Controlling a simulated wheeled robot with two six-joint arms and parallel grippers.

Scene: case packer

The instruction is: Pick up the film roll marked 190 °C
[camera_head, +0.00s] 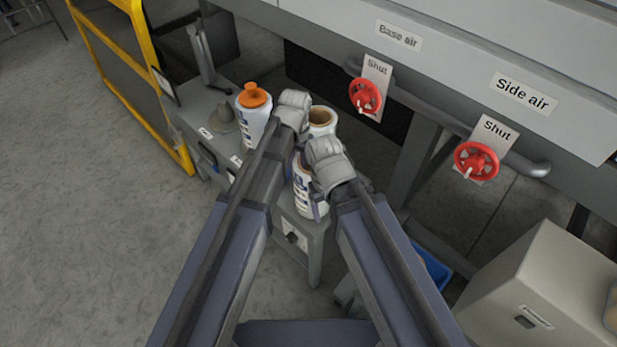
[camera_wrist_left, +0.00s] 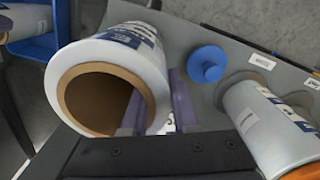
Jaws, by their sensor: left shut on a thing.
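My left gripper (camera_wrist_left: 158,112) is shut on the wall of a white film roll (camera_wrist_left: 140,45) with a blue-printed label and an open brown cardboard core. One finger is inside the core, the other outside. This seems to be the front roll (camera_head: 305,192) in the head view, standing near the front of the grey cabinet. There, my left gripper (camera_head: 295,112) is mostly hidden behind its wrist. My right gripper (camera_head: 320,190) is beside that roll's right side; its jaw gap is hidden. I cannot read 190 °C on any roll or tag.
A roll with an orange plug (camera_head: 256,122) stands to the left, and an open-core roll (camera_head: 322,121) behind. A blue plug (camera_wrist_left: 206,65) stands on the grey cabinet top (camera_wrist_left: 205,110) near the held roll. Red valve wheels (camera_head: 366,96) and a pipe lie to the right.

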